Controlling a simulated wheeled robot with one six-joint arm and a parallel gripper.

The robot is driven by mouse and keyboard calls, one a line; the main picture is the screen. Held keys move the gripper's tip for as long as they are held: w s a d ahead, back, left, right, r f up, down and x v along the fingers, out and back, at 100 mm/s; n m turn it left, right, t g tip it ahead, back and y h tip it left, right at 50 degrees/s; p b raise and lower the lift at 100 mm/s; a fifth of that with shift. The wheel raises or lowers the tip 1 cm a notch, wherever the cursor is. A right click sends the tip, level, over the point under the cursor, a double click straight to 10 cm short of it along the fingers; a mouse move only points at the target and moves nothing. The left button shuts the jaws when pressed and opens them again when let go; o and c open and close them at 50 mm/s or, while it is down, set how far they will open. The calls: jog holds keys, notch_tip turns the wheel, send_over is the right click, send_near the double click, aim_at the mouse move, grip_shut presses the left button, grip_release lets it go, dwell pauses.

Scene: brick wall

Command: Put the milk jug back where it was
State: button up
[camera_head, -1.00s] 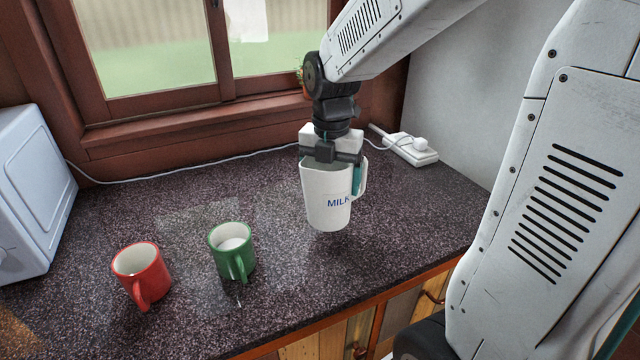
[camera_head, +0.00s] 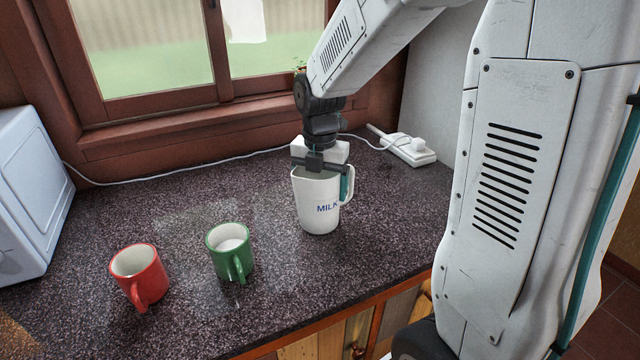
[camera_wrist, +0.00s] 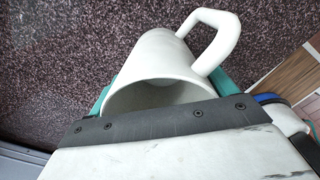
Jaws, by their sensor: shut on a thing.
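The white milk jug (camera_head: 318,212), marked MILK, is upright at the middle right of the counter, its handle to the right. Its base looks to be at or just above the counter; I cannot tell if it touches. My gripper (camera_head: 322,178) is shut on the jug from above, with a teal finger showing between the body and the handle. In the wrist view the jug (camera_wrist: 160,62) shows its open mouth and its handle, with the teal fingers on either side.
A green mug (camera_head: 230,256) with white liquid inside and a red mug (camera_head: 139,275) stand to the left on the dark speckled counter (camera_head: 260,310). A white power strip (camera_head: 413,152) with a cable lies behind right. A white appliance (camera_head: 28,200) stands at far left.

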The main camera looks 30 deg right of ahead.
jog(key=o, duration=1.2)
jog(key=shift+r, duration=0.15)
notch_tip(320, 180, up, 11)
jog(key=shift+s+a+f+m+t, duration=0.25)
jog(key=shift+s+a+m, duration=0.85)
jog(key=shift+s+m, duration=2.95)
jog(key=shift+s+a+f+m+t, duration=0.25)
jog(key=shift+s+a+m, duration=0.9)
jog(key=shift+s+m, duration=2.9)
jog(key=shift+s+a+f+m+t, duration=0.2)
jog(key=shift+s+a+m, duration=0.9)
jog(key=shift+s+m, duration=2.95)
jog(key=shift+w+f+m, duration=0.1)
jog(key=shift+w+m, duration=0.55)
jog(key=shift+w, duration=0.05)
